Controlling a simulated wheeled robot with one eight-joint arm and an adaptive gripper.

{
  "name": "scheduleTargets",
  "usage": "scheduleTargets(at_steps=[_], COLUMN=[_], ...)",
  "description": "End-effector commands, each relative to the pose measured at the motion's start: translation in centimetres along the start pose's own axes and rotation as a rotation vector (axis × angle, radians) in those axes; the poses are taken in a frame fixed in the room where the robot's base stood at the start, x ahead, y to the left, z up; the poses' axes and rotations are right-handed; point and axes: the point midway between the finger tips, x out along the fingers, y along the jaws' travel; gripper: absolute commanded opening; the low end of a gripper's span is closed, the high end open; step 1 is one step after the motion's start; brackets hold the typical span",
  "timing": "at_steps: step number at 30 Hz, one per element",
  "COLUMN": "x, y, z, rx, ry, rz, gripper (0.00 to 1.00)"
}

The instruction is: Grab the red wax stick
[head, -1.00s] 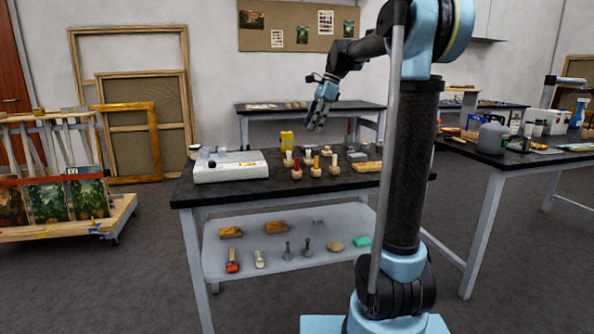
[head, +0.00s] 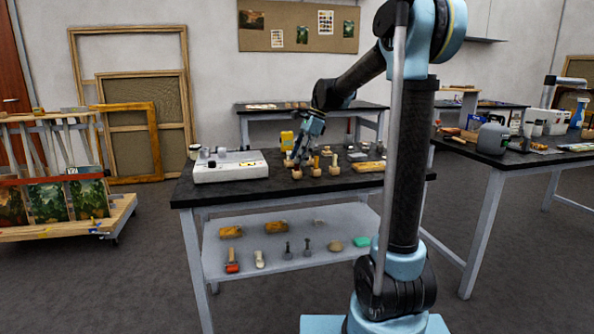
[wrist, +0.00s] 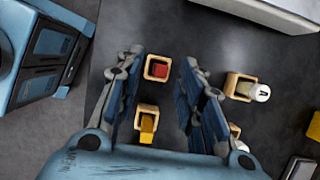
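The red wax stick (wrist: 159,70) stands in a small square wooden holder (wrist: 149,75) in the wrist view, seen from above between the two fingers. My gripper (wrist: 160,60) is open and empty, with one finger to each side of that holder and apart from it. In the head view my gripper (head: 303,152) points down over the small wooden holders on the dark table and largely hides the red stick. A yellow stick (wrist: 147,124) in a similar holder lies nearer my palm, also between the fingers.
A white-tipped stick (wrist: 261,92) in a holder is right of my fingers. A white flat device (head: 230,174) is at the table's left, a yellow box (head: 286,138) behind the holders. A lower shelf (head: 300,258) carries tools.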

Motion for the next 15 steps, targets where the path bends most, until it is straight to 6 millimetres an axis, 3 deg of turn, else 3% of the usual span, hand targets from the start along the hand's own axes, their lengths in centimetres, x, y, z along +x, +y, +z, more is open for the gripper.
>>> scheduleTargets(at_steps=[4,12,15], x=[1.28,1.47,1.46], y=[0.0,-0.02,-0.02], z=[0.03,0.01,0.01], rx=[-0.001,-0.001,-0.001], ry=[0.0,0.0,0.0], rz=[0.0,0.0,0.0], gripper=[0.35,0.35,0.15])
